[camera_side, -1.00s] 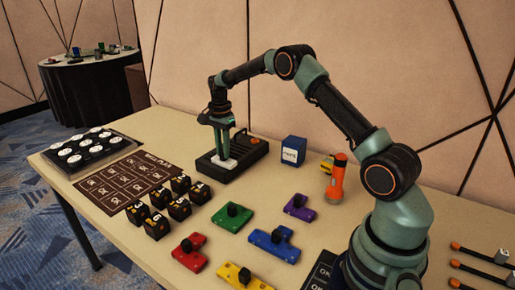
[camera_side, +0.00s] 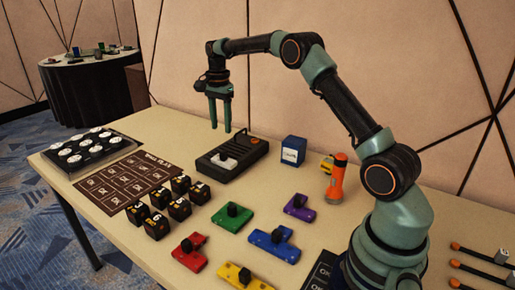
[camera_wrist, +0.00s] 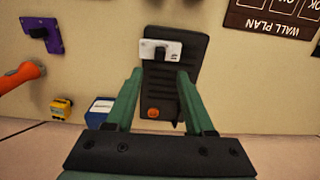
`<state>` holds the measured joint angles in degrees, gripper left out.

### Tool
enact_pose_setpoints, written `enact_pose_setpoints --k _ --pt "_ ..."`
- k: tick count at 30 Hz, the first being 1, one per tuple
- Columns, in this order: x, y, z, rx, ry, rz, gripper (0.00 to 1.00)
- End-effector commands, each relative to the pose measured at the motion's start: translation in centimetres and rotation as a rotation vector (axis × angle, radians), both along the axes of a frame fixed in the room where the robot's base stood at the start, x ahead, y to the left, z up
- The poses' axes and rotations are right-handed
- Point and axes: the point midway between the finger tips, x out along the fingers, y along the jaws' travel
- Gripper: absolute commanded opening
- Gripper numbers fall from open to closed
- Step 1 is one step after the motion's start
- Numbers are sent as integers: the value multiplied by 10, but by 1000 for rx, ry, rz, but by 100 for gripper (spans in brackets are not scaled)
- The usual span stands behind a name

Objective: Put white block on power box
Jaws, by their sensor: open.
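The white block (camera_side: 224,161) lies on top of the black power box (camera_side: 240,167), at the box's end nearer the side camera. In the wrist view the white block (camera_wrist: 160,50), with a dark knob on it, lies across one end of the power box (camera_wrist: 162,95). An orange button (camera_wrist: 153,113) is at the box's other end. My gripper (camera_side: 219,131) is open and empty, with its fingers pointing down above the box and apart from the block. In the wrist view my gripper (camera_wrist: 157,74) has its green fingers spread.
A blue box (camera_side: 293,151) and an orange flashlight (camera_side: 337,178) stand right of the power box. Several black cubes (camera_side: 170,205) and a dark wall-plan sheet (camera_side: 124,181) lie left. Green (camera_side: 232,217), purple (camera_side: 299,207), blue (camera_side: 273,243) and red (camera_side: 189,251) knobbed pieces lie in front.

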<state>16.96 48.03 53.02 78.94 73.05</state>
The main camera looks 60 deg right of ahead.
Motion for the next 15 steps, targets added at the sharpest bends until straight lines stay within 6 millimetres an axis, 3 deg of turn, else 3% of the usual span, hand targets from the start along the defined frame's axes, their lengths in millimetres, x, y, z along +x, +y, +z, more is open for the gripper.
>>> enact_pose_setpoints --k 3,9,15 --pt "1 0 18 -1 -3 0 54" --pt "-1 2 33 -2 -5 13 54" --pt "-15 25 67 -21 -58 182 54"
